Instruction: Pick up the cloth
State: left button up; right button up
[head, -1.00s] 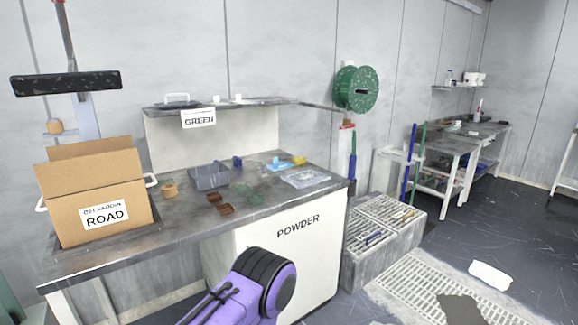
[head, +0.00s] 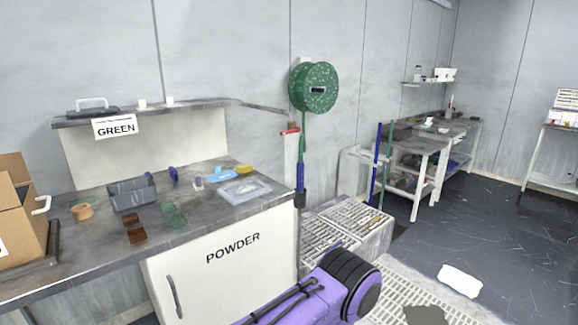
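A white, flat, cloth-like piece (head: 460,281) lies on the dark floor at the lower right of the head view. It is the likeliest cloth, but its material is hard to tell. A dark grey flat patch (head: 425,315) lies on the floor grating at the bottom edge; I cannot tell whether it is fabric or a stain. A purple and black link of my arm shows at the bottom centre, well left of the white piece. No gripper fingers show.
The worktable (head: 90,258) at the left holds a grey bin (head: 132,195), brown and green blocks, and a clear tray (head: 245,191). A cardboard box (head: 20,225) stands at its left end. Grated blocks (head: 345,230) stand right of the table. The floor at right is largely open.

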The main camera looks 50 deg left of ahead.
aim_at(246, 168)
jog(key=u, duration=0.05)
jog(key=i, duration=0.9)
jog(key=u, duration=1)
jog(key=i, duration=0.65)
jog(key=u, duration=0.8)
